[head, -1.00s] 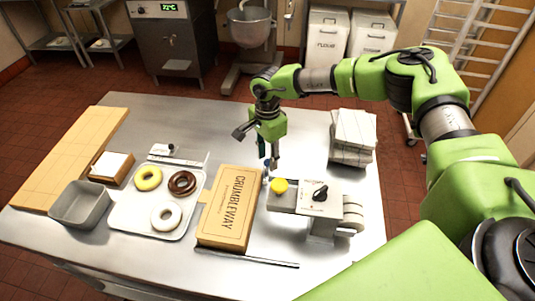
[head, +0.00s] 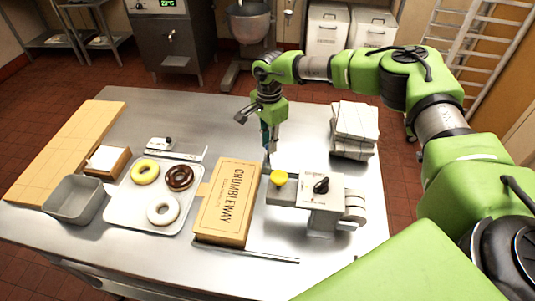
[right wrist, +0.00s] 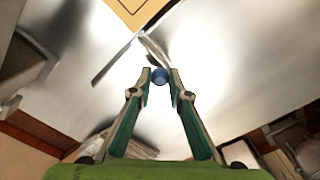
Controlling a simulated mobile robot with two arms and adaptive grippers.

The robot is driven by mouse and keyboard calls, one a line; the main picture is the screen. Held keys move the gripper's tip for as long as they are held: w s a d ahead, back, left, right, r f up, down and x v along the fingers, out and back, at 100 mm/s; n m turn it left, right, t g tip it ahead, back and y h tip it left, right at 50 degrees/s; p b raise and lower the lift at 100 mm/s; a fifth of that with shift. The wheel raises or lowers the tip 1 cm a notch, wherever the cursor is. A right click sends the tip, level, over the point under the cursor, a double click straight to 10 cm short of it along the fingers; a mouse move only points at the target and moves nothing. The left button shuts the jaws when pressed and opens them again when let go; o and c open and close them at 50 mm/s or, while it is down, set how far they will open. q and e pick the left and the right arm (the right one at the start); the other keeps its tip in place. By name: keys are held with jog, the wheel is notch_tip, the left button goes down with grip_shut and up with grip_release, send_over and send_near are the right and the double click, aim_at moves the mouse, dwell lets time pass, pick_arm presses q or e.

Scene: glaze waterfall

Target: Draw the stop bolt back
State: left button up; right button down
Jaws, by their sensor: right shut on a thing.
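My right gripper (head: 267,160) hangs from above, just right of the far end of the CRUMBLEWAY box (head: 227,202). In the right wrist view its fingers (right wrist: 160,78) are closed on a small round blue knob (right wrist: 160,76), which I take to be the stop bolt's head. A thin metal rail (right wrist: 118,58) lies just beyond the knob. The knob is largely hidden by the fingers in the head view. My left gripper is not in view.
A tray (head: 125,213) with three doughnuts lies left of the box. Stacked white packs (head: 354,130) stand at the back right. The back middle is clear.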

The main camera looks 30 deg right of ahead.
jog(key=shift+w+d+f, duration=0.1)
jog(key=shift+w+d, duration=0.1)
jog(key=shift+w, duration=0.1)
jog(key=shift+r, duration=0.25)
jog(key=c, duration=1.9)
grip_release()
jog(key=shift+f, duration=0.1)
notch_tip(320, 180, up, 12)
jog(key=shift+f, duration=0.1)
